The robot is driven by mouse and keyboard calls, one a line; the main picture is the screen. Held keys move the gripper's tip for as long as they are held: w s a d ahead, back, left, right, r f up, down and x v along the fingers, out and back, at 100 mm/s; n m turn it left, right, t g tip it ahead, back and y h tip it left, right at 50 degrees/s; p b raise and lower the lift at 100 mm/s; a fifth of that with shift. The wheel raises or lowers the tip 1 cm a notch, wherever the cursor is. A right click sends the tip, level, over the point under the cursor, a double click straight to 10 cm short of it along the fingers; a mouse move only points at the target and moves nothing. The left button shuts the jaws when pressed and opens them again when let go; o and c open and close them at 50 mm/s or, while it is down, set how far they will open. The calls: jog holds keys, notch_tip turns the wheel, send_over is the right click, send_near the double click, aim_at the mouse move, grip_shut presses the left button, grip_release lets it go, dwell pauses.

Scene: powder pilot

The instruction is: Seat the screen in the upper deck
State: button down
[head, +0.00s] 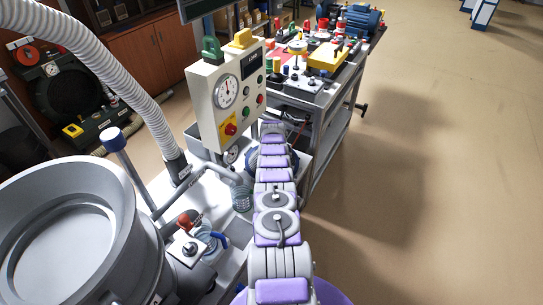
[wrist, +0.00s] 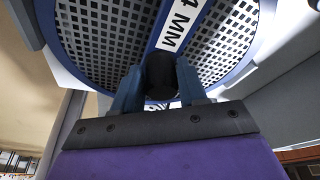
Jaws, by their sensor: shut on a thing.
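The screen (wrist: 215,45) fills the top of the wrist view. It is a round perforated metal plate with a blue rim and a white label across it ending in "4 MM". My gripper (wrist: 158,84) is shut on a dark knob or handle (wrist: 160,72) at the screen's near edge. A large grey round vessel (head: 60,235) stands at the left; I cannot tell which part is the upper deck.
A control box (head: 228,95) with a gauge and buttons stands just left of my arm. A ribbed white hose (head: 100,75) comes down beside it. A cluttered workbench (head: 315,85) stands behind. The floor (head: 440,170) at the right is clear.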

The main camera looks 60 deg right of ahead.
jog(key=shift+s+d+r+p, duration=0.1)
jog(key=shift+d+r+p, duration=0.15)
jog(key=shift+r, duration=0.2)
jog(key=shift+s+d+r+p, duration=0.1)
jog(key=shift+d+r+p, duration=0.1)
jog(key=shift+r, duration=0.2)
jog(key=shift+w+a+r+p, duration=0.15)
jog(key=shift+r+p, duration=0.3)
jog(key=shift+r, duration=0.75)
jog(key=shift+a+r+p, duration=0.1)
jog(key=shift+r+p, duration=0.3)
jog(key=shift+r, duration=0.8)
